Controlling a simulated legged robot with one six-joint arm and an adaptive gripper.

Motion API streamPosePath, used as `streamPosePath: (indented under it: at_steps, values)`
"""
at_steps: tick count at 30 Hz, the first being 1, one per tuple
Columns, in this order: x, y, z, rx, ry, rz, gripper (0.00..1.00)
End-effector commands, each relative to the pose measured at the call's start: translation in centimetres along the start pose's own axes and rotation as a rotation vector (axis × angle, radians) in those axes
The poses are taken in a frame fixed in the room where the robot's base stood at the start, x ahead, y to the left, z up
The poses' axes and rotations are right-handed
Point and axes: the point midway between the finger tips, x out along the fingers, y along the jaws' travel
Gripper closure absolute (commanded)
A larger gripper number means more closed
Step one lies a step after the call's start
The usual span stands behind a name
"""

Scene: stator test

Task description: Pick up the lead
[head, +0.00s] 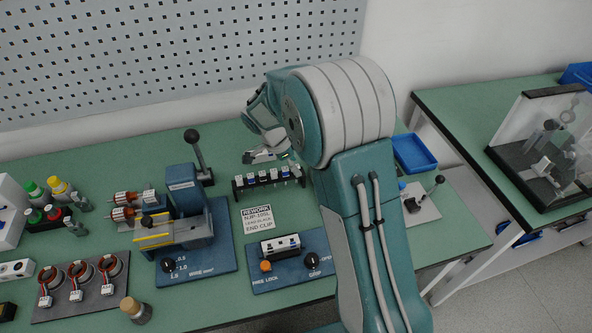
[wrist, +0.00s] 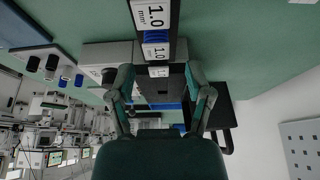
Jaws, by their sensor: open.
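A black rack (head: 270,180) with several white labelled pieces stands on the green bench in the head view. In the wrist view a row of white tags (wrist: 153,14) marked 1.0 mm² with blue parts (wrist: 157,36) between them runs down toward my gripper. I cannot tell which piece is the lead. My gripper (head: 264,156) is just behind and above the rack in the head view, partly hidden by my arm. In the wrist view my gripper (wrist: 160,80) is open, its two fingers apart on either side of the row's end. Contact cannot be told.
A blue crimping fixture (head: 195,240) with a black lever stands left of the rack. A blue block with knobs (head: 290,262) lies in front. Stators with red wires (head: 78,280) and bottles are at the left. A blue tray (head: 414,153) is right of my arm.

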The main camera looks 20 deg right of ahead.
Motion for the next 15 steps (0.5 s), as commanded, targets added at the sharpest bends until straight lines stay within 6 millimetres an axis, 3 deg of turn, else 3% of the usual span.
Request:
streamPosePath:
  at_steps: [9,10,12,14,15]
  values:
    - [0.85,0.01,0.0,0.0,-0.001,-0.001,0.34]
    - [0.85,0.01,0.0,0.0,-0.001,-0.001,0.43]
    - [0.84,0.0,0.0,0.0,-0.001,-0.001,0.74]
    - [0.83,0.0,0.0,0.0,-0.001,-0.001,0.96]
    - [0.83,0.0,0.0,0.0,-0.001,-0.001,1.0]
